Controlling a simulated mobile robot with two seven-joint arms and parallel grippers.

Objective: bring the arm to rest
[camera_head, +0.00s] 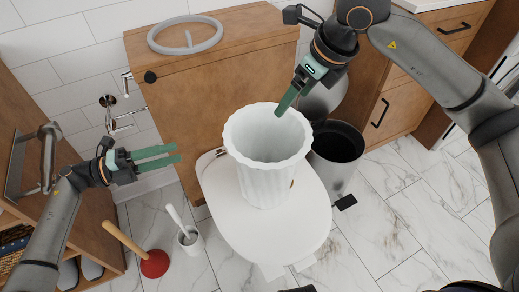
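My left gripper (177,153) reaches in from the left, in the air in front of the wooden panel. Its two green fingers point right with a gap between them and nothing in it. My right gripper (281,110) comes down from the upper right, its fingers over the mouth of a white ribbed vase-like container (266,178). The fingers overlap from this angle, so their opening is hidden; I see nothing held. The container stands upright on the closed white toilet lid (285,238).
An open dark bin (337,145) stands right of the toilet. A toilet brush (188,236) and a plunger (153,263) stand on the floor at left. A grey ring (185,49) lies on the wooden cabinet top (240,30). Marble floor (400,220) is clear at right.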

